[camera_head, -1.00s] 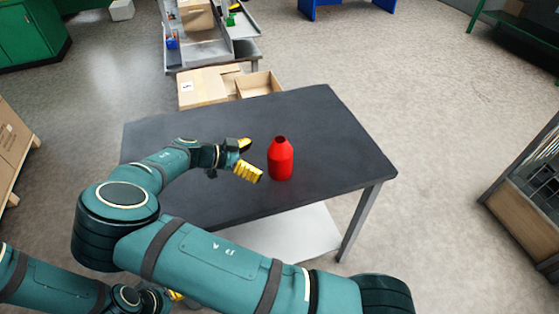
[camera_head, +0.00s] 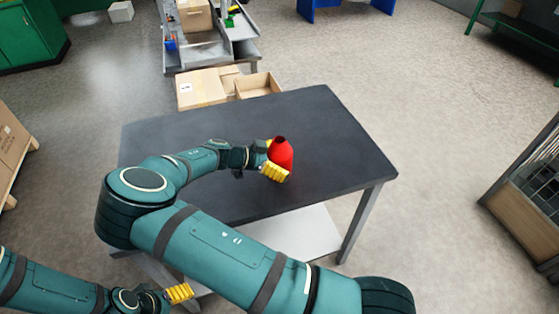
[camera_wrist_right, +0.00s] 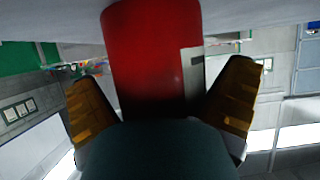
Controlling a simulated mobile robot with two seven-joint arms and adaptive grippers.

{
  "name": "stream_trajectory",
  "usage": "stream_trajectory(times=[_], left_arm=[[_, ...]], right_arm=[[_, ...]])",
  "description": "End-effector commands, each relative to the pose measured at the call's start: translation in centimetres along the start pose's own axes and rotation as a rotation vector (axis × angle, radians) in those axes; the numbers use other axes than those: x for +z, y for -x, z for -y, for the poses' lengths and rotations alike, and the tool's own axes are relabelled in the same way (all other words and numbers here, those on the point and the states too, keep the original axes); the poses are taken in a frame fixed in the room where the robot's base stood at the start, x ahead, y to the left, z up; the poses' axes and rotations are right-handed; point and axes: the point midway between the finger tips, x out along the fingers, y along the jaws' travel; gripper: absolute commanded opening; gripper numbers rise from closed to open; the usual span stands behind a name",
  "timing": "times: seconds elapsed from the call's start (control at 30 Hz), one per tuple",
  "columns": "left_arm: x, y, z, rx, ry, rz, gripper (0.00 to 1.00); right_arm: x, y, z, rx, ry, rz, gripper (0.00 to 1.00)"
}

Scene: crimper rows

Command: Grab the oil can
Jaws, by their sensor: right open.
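The red oil can (camera_head: 281,152) stands upright on the dark table (camera_head: 325,125), right of its middle. My right gripper (camera_head: 273,158) is at the can, with its yellow fingers on either side of the can's body. In the right wrist view the can (camera_wrist_right: 155,55) fills the middle, between the two open fingers (camera_wrist_right: 165,105), with a pale label on its side. Gaps show between fingers and can there, so the gripper is open around it. My left gripper (camera_head: 180,293) is low at the bottom left, below the table; its opening is too small to tell.
Cardboard boxes (camera_head: 201,88) stand just beyond the table's far edge, with a grey shelf unit (camera_head: 210,52) behind them. The rest of the tabletop is clear. A wood-sided cage (camera_head: 525,203) stands at the right on open floor.

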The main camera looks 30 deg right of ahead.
Motion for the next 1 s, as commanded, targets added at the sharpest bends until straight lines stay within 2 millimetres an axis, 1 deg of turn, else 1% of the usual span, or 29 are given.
stream_trajectory(times=[0.03, 0.07, 0.1, 0.17, 0.2, 0.73, 1.0], left_arm=[[0.0, 0.0, 0.0, 0.0, 0.0, 0.0, 0.73], [0.0, 0.0, 0.0, 0.0, 0.0, 0.0, 0.73], [0.0, 0.0, 0.0, 0.0, 0.0, 0.0, 0.73], [0.0, 0.0, 0.0, 0.0, 0.0, 0.0, 0.73], [0.0, 0.0, 0.0, 0.0, 0.0, 0.0, 0.73], [0.0, 0.1, 0.0, 0.0, 0.0, 0.0, 0.73], [0.0, 0.3, -0.1, 0.0, 0.0, 0.001, 0.73]], right_arm=[[0.0, 0.0, 0.0, 0.0, 0.0, 0.0, 0.89], [0.0, 0.0, 0.0, 0.0, 0.0, 0.0, 0.79], [0.0, 0.0, 0.0, 0.0, 0.0, 0.0, 0.65], [0.0, 0.0, 0.0, 0.0, 0.0, 0.0, 0.44], [0.0, 0.0, 0.0, 0.0, 0.0, 0.0, 0.35], [-0.2, 0.2, 0.0, 0.0, -0.001, 0.0, 0.34], [-1.5, 0.8, 0.0, -0.001, -0.002, 0.0, 0.34]])
